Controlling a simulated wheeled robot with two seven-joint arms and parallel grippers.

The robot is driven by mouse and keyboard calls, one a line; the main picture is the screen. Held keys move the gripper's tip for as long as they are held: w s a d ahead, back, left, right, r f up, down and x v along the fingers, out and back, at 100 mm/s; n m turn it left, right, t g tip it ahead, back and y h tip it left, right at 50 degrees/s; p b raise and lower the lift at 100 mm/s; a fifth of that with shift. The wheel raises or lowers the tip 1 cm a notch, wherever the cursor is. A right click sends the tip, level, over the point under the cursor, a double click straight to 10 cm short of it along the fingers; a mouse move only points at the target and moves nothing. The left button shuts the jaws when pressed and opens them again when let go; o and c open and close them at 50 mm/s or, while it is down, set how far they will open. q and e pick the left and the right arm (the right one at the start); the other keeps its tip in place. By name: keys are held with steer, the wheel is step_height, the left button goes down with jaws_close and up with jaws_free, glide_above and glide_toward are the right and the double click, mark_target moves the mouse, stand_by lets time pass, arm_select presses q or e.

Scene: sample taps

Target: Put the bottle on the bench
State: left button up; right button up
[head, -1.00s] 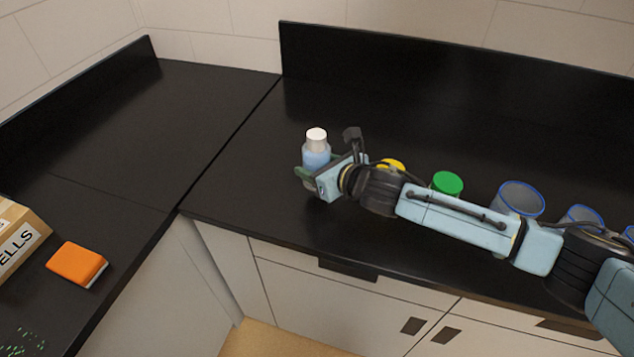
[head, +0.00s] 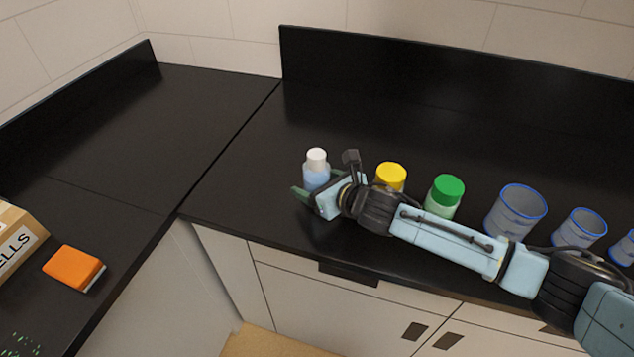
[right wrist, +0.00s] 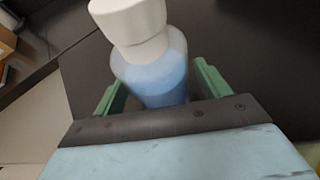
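The bottle (head: 316,177), with clear blue contents and a white cap, is upright at the left part of the right-hand bench (head: 240,185). My right gripper (head: 308,194) is around its lower part and hides its base. In the right wrist view the bottle (right wrist: 150,75) stands between the two green fingers of my right gripper (right wrist: 160,90). A narrow gap shows beside the bottle, so the fingers look open. The bottle appears to stand on the bench, though its contact is hidden. My left gripper is not in view.
Right of the bottle stand a yellow-capped bottle (head: 391,174), a green-capped bottle (head: 447,192) and several blue-rimmed beakers (head: 517,211), close behind my right arm. An orange block (head: 74,267) and a cardboard box (head: 15,240) lie on the left bench. The bench behind the bottle is clear.

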steer(key=shift+r, duration=0.2)
steer(key=p+v, duration=0.1)
steer(key=v, duration=1)
steer(key=shift+s+d+r+p, duration=0.1)
steer(key=shift+s+d+p, duration=0.1)
steer(key=shift+s+p, duration=0.15)
steer(key=shift+r, duration=0.1)
